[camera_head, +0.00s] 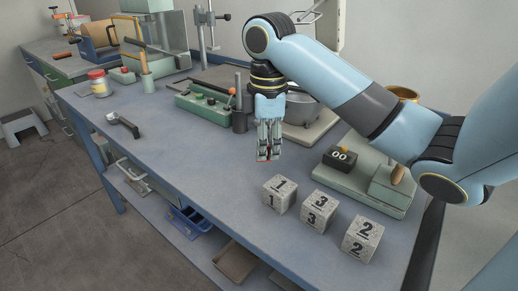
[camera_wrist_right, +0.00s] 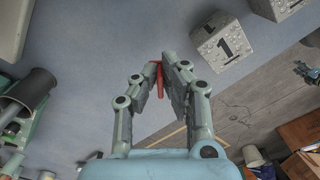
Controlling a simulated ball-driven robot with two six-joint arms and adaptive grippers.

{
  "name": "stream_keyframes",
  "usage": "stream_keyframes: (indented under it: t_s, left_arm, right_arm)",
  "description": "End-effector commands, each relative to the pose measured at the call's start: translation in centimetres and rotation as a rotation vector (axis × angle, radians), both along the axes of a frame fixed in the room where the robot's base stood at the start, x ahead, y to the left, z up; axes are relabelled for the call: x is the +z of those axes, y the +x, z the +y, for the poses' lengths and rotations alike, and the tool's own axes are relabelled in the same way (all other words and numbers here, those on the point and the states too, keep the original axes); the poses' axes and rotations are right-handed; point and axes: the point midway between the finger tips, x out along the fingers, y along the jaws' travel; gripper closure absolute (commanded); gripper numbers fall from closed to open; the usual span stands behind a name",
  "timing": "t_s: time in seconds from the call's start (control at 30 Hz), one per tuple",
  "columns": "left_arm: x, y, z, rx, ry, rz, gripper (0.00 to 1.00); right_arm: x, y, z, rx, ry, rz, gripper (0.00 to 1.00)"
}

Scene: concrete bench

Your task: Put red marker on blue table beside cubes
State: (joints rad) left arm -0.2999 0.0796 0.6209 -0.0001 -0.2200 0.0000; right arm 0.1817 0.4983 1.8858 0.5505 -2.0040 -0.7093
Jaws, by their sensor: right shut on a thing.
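My right gripper (camera_head: 268,156) points down over the blue table (camera_head: 190,150), up-left of the cubes in the head view. It is shut on the red marker (camera_wrist_right: 160,80), a thin red stick between the fingertips in the right wrist view. Only a small red bit of the marker shows in the head view. Three speckled grey cubes stand in a row near the table's front edge: cube 1 (camera_head: 279,194), cube 3 (camera_head: 319,211) and cube 2 (camera_head: 362,239). Cube 1 also shows in the right wrist view (camera_wrist_right: 222,45). My left gripper is out of view.
A green scale-like device (camera_head: 365,185) stands behind the cubes. A green box with knobs (camera_head: 205,104) and a dark cup (camera_head: 239,121) are behind the gripper. The table's middle left is clear.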

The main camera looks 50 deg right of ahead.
Motion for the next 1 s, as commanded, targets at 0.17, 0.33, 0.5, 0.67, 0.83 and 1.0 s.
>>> stream_keyframes:
  t_s: [0.17, 0.33, 0.5, 0.67, 0.83, 1.0]
  left_arm:
    - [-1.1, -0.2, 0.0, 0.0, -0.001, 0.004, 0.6]
    - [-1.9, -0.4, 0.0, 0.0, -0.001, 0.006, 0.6]
    - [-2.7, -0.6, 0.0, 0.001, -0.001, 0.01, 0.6]
    - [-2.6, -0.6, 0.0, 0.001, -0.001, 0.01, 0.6]
    - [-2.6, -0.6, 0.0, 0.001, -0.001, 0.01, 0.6]
    - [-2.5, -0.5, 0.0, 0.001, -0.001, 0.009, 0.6]
  right_arm:
    - [-1.5, 2.1, 0.5, 0.0, 0.001, 0.001, 1.0]
    - [-2.7, 2.3, 0.6, 0.0, -0.001, 0.002, 1.0]
    - [-5.3, 2.2, 0.6, 0.0, 0.0, 0.003, 1.0]
    - [-5.4, 2.3, 0.5, 0.0, -0.002, 0.001, 1.0]
    - [-5.5, 2.3, 0.5, 0.0, -0.001, 0.0, 1.0]
    - [-5.7, 2.3, 0.5, 0.0, -0.001, 0.0, 0.8]
